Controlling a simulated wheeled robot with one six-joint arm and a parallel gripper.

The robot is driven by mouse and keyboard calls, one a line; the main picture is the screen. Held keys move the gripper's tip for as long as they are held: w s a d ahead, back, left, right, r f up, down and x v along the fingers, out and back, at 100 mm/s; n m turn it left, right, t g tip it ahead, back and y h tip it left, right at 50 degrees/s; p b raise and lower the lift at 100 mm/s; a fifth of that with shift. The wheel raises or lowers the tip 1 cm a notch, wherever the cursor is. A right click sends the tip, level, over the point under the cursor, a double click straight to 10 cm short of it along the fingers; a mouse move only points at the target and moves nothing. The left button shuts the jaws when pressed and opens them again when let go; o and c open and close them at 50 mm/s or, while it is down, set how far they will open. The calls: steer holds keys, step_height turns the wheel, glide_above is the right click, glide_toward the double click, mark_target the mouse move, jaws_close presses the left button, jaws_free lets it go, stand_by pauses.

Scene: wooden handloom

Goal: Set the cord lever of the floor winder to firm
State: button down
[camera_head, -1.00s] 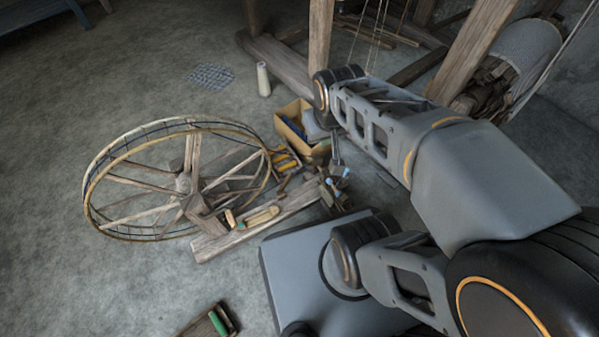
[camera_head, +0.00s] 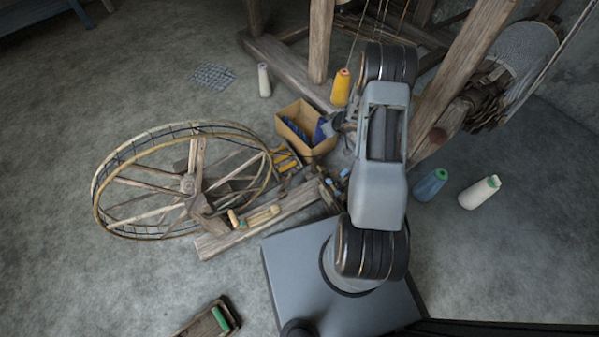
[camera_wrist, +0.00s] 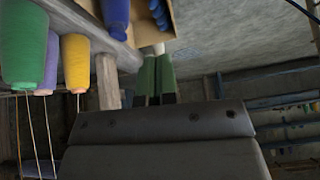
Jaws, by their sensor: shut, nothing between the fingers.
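The floor winder is a large wooden spoked wheel (camera_head: 188,183) lying low at the left of the head view, with a plank base (camera_head: 225,243) running to the right. A small pale wooden piece (camera_head: 262,216) and an orange-tipped peg (camera_head: 233,218) sit on the base; I cannot tell which part is the cord lever or how it is set. My gripper (camera_wrist: 157,78) is shut and empty in the wrist view. In the head view it is mostly hidden by my arm, near the box and away from the plank.
A cardboard box (camera_head: 287,120) with blue spools stands behind the winder. A wooden shuttle with green thread (camera_head: 213,320) lies in front.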

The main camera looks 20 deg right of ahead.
steer(key=s+a+f+g+y, duration=0.2)
steer(key=s+a+f+y, duration=0.1)
steer(key=s+f, duration=0.4)
step_height(320, 180, down, 3)
steer(key=shift+s+a+f+n+y+p, duration=0.2)
steer(key=shift+a+n+y+p, duration=0.1)
steer(key=shift+y, duration=0.4)
steer(key=w+a+f+b, duration=0.2)
steer(key=a+f+b, duration=0.4)
steer(key=a, duration=0.3)
steer(key=shift+a+f, duration=0.2)
steer(key=shift+f, duration=0.5)
